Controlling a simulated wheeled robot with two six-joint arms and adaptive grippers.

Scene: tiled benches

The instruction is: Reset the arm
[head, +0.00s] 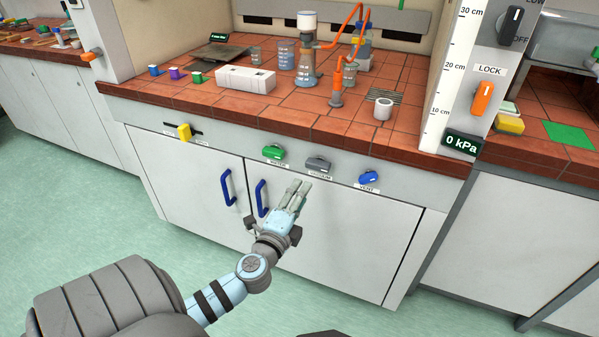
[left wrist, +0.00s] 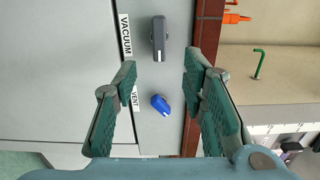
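My left gripper (head: 299,188) is in front of the white cabinet doors, below the front panel of the fume hood bench. In the left wrist view its two green fingers (left wrist: 159,64) stand apart with nothing between them but the panel behind. The grey vacuum knob (head: 317,164) and blue vent knob (head: 369,178) are on the panel above it. The vacuum knob (left wrist: 158,38) and vent knob (left wrist: 160,104) also show in the left wrist view, apart from the fingers. My right gripper is not in view.
A green knob (head: 273,152) and yellow slider (head: 184,132) are on the same panel. Blue door handles (head: 227,187) stick out left of the gripper. The tiled bench (head: 290,118) holds glassware and a white block (head: 246,79). The gauge (head: 462,141) reads 0 kPa. Green floor is clear.

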